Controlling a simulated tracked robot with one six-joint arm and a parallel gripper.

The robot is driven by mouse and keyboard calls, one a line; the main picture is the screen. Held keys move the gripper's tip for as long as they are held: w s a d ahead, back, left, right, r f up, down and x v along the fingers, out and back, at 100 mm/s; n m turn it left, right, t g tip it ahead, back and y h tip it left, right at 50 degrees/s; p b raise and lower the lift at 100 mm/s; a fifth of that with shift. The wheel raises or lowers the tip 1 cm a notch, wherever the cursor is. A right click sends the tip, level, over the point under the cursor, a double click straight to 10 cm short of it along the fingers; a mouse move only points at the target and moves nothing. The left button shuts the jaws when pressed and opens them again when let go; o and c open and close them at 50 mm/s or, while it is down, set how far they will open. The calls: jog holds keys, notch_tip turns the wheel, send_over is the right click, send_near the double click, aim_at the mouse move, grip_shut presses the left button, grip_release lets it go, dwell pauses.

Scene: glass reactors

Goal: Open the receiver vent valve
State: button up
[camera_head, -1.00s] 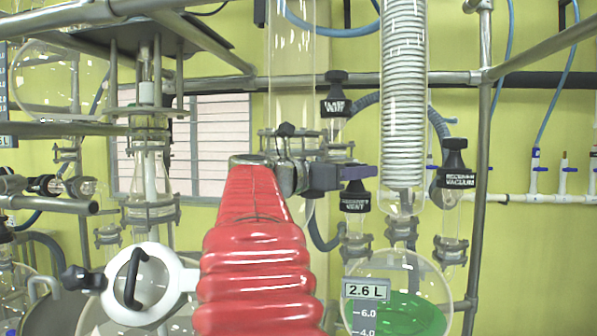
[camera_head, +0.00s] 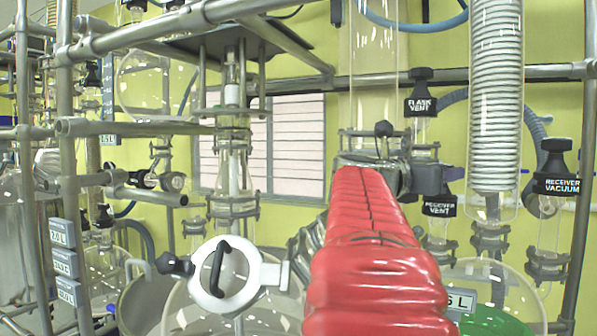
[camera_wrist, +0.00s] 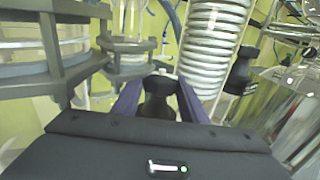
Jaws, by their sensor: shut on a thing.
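The receiver vent valve has a black knob with a white RECEIVER VENT label (camera_head: 438,207), right of centre in the head view. My gripper (camera_head: 446,174) is at the top of this knob, and my red arm sleeve hides part of the gripper. In the wrist view, a black knob (camera_wrist: 158,88) sits between the two purple fingers of my gripper (camera_wrist: 158,100). The fingers are shut on it. The label is not visible in the wrist view, and the knob's turn angle cannot be told.
The receiver vacuum valve (camera_head: 556,178) is to the right. A coiled glass condenser (camera_head: 495,100) stands between. Metal frame rails (camera_head: 450,77) and glass vessels crowd the space around my arm.

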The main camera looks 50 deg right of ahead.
jog(key=shift+n+t+h, duration=0.4)
jog(key=shift+n+t, duration=1)
jog(key=shift+t, duration=0.7)
jog(key=o, duration=1.1)
jog(key=shift+c, duration=0.2)
jog(key=shift+m+g+y, duration=0.4)
jog(key=shift+m+g, duration=1.1)
jog(key=shift+g, duration=0.8)
jog(key=shift+w+m+g+y, duration=0.1)
jog(key=shift+m+g+y, duration=0.6)
jog(key=shift+m+g, duration=0.65)
